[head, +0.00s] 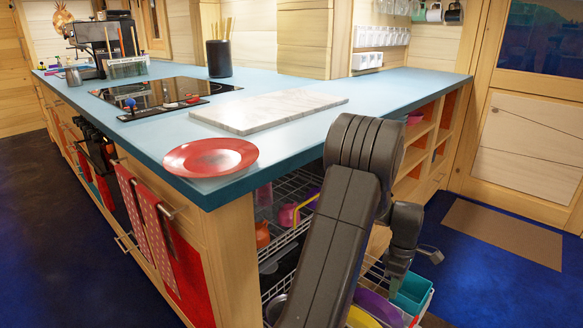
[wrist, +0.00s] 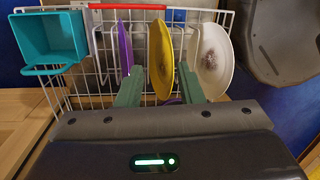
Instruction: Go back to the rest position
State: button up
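My gripper (wrist: 158,82) shows in the wrist view with its two green fingers spread apart. It is open. The yellow plate (wrist: 161,55) stands on edge in the wire rack (wrist: 85,75), beyond and between the fingertips; I see no finger closed on it. The yellow plate shows partly in that view (head: 362,318), behind my arm.
A purple plate (wrist: 125,47) and a dirty white plate (wrist: 211,60) stand beside the yellow one. A teal container (wrist: 50,38) hangs at the rack's left. A red plate (head: 210,157) lies at the corner of the blue counter (head: 290,140). The floor at left is clear.

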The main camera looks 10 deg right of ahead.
notch_tip(320, 180, down, 9)
jog(key=s+b, duration=0.1)
jog(key=b, duration=0.1)
jog(key=shift+s+a+b, duration=0.2)
jog(key=shift+s+b, duration=0.1)
